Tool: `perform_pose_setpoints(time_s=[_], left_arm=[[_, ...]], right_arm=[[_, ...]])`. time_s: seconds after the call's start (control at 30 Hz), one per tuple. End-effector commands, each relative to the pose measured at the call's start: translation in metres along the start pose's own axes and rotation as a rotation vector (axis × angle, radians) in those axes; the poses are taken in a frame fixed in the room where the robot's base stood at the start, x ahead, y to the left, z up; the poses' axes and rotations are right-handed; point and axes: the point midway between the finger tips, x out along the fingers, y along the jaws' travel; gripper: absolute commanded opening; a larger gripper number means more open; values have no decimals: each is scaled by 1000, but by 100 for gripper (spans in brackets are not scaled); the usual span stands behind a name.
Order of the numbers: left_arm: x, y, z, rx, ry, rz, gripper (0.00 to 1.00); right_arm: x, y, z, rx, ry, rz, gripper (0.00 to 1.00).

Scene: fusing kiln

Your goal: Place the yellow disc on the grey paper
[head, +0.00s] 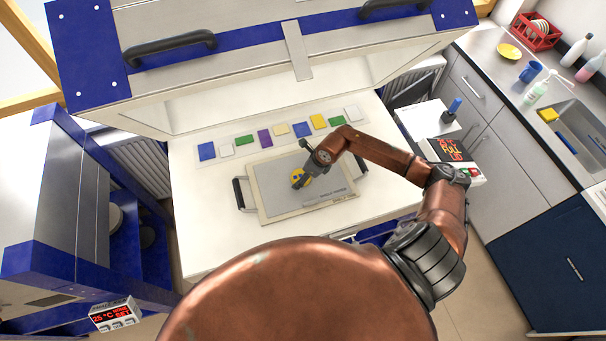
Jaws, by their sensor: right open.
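The yellow disc (295,176) is over the left-middle part of the grey paper (273,200) and appears to lie flat on it. The grey paper is on a pale board with a dark handle at each side, on the white kiln bed. My right gripper (301,181) is open, right at the disc, and its dark fingers hide part of it. I cannot tell whether the fingers touch the disc. My left gripper is not in view.
A row of coloured glass pieces (264,137) lies behind the board. The raised kiln lid (230,60) hangs above the bed. A control box (452,152) stands at the right. A counter with a sink (575,125), a yellow plate (510,52) and bottles is further right.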

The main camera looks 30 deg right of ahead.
Motion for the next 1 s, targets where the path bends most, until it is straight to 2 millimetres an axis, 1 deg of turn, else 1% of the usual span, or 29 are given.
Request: perform_pose_setpoints(time_s=[0.07, 0.17, 0.27, 0.5, 0.63, 0.8, 1.0], left_arm=[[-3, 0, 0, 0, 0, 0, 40], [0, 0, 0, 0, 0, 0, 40], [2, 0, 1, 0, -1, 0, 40], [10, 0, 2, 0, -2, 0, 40], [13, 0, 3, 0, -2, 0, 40], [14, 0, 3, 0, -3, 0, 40], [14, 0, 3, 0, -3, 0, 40]], right_arm=[[-3, 0, 1, 0, 0, 0, 76], [-12, -2, 1, -1, -1, -3, 76], [-30, -2, 0, -4, 1, -4, 76], [-80, -2, -1, -3, 1, -4, 76], [-102, -1, 0, -2, 2, -3, 76], [-118, 0, 0, -1, 1, -1, 76], [-122, 0, 1, 0, 0, 1, 76]])
